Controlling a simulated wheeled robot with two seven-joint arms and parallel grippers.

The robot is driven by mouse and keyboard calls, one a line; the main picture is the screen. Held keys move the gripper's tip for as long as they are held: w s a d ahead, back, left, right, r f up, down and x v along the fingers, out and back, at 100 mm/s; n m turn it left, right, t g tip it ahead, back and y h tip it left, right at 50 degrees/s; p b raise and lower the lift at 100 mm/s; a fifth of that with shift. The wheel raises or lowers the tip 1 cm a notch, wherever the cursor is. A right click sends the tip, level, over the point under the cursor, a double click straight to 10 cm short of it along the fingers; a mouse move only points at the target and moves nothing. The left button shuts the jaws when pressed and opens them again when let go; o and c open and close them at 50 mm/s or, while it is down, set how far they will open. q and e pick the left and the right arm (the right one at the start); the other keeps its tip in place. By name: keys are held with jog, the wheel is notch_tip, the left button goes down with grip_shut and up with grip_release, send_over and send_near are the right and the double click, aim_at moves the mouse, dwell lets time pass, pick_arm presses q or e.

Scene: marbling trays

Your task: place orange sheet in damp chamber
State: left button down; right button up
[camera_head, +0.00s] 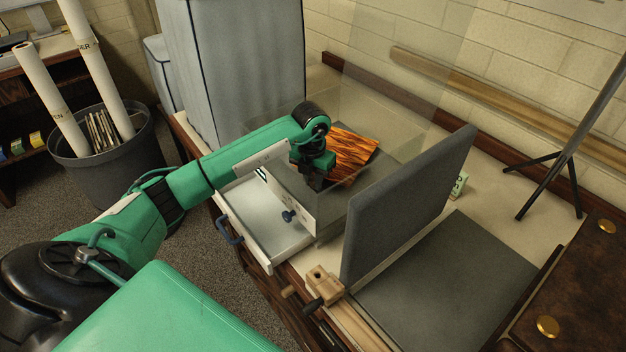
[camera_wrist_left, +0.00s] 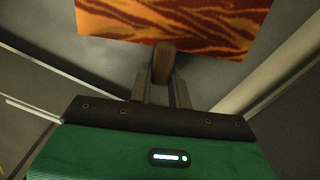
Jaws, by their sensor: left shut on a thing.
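The orange sheet (camera_head: 355,152), with dark wavy marbling, is inside the clear-walled damp chamber (camera_head: 408,150), above its grey floor. My left gripper (camera_head: 315,182) reaches into the chamber at the sheet's near left side. In the left wrist view, the gripper's fingers (camera_wrist_left: 161,92) are shut on a brown tab (camera_wrist_left: 163,62) at the near edge of the orange sheet (camera_wrist_left: 170,22). I cannot tell whether the sheet touches the floor. A clear panel (camera_head: 425,55) stands up behind the chamber. My right gripper is not in view.
A white drawer (camera_head: 262,215) with a blue handle stands open below the arm. A grey padded board (camera_head: 410,200) stands upright right of the chamber, beside a flat dark bed (camera_head: 445,285). A wooden clamp (camera_head: 322,283) is at the front edge. A black tripod (camera_head: 570,150) stands right.

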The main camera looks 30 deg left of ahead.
pick_arm(q)
jog(key=shift+f, duration=0.6)
jog(key=c, duration=1.3)
grip_release()
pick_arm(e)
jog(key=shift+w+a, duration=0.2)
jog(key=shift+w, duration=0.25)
pick_arm(q)
jog(key=shift+r, duration=0.1)
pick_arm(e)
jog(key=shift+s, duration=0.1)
